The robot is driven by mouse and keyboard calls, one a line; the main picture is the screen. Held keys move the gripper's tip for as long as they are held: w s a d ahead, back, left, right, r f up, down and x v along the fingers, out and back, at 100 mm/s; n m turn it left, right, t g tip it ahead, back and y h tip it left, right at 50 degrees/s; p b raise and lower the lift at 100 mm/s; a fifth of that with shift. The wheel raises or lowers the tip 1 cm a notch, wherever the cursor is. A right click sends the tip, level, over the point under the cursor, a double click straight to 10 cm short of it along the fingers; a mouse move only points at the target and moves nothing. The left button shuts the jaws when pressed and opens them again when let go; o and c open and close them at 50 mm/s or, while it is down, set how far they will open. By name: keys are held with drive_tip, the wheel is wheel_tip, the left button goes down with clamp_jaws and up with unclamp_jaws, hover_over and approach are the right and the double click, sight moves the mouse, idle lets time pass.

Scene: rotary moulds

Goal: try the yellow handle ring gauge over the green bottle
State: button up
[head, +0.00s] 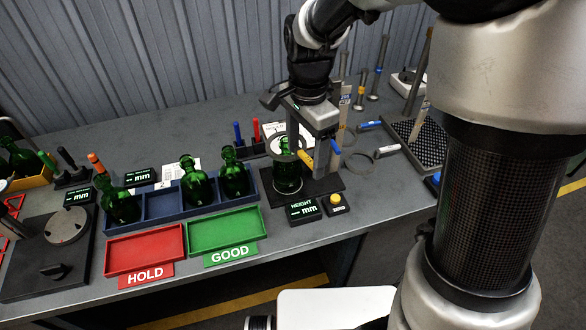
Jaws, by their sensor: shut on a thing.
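A green bottle (288,180) stands upright on the black base of the height gauge (325,183). My gripper (308,152) is just right of the bottle's neck, shut on the yellow handle (307,161) of a ring gauge. The gauge's grey ring (272,150) is level with the top of the bottle, and the neck shows inside its outline. I cannot tell from this view whether the ring is around the neck or above it. My gripper's fingertips partly blend with the grey gauge column behind them.
Other ring gauges, one blue-handled (369,126), lie to the right near a dark perforated mat (418,146). A blue tray (163,202) holds several green bottles on the left. Red HOLD (145,250) and green GOOD (224,231) trays sit in front. A height readout (303,210) is near the front edge.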

drive_tip(key=shift+r, duration=0.5)
drive_tip(key=shift+r+p, duration=2)
drive_tip(key=shift+r, duration=0.3)
drive_tip(key=shift+f, duration=0.1)
